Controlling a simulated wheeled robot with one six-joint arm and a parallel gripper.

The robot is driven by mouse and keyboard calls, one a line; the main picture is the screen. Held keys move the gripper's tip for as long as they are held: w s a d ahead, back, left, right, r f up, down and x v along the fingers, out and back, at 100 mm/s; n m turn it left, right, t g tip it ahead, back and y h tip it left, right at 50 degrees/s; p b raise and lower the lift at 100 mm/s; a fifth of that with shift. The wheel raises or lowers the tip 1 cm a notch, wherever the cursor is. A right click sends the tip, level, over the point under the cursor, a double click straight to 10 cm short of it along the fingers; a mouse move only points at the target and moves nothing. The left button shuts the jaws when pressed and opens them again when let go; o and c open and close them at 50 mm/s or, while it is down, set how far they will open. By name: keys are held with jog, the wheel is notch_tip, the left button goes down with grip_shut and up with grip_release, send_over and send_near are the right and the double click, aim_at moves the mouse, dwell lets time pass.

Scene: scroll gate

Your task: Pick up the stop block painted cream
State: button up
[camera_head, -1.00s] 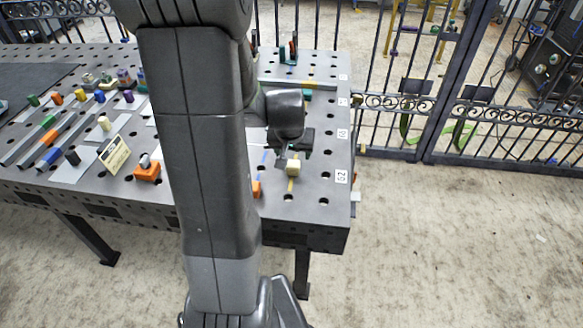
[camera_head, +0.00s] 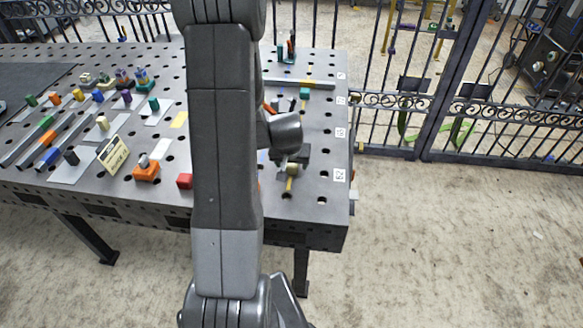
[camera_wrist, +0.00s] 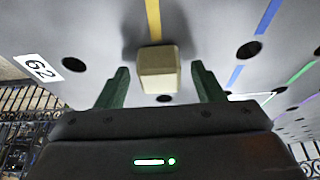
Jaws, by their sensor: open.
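The cream stop block (camera_wrist: 157,68) stands on the grey table at the end of a yellow painted line. In the wrist view it lies between the two green fingers of my gripper (camera_wrist: 160,75), with a gap on each side. My gripper is open and holds nothing. In the head view my gripper (camera_head: 290,158) is low over the block (camera_head: 292,169), close to the table's right end, and hides much of it. Whether the fingertips reach down beside the block is hard to tell.
The perforated table (camera_head: 315,212) carries a label reading 62 (camera_wrist: 43,68) near the block. A red block (camera_head: 185,181) and an orange block holder (camera_head: 147,172) stand to the left. Several coloured blocks and bars lie further left. A metal gate (camera_head: 480,110) stands beyond the right side.

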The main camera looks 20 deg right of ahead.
jog(key=shift+f, duration=0.15)
jog(key=c, duration=1.2)
jog(key=shift+c, duration=0.2)
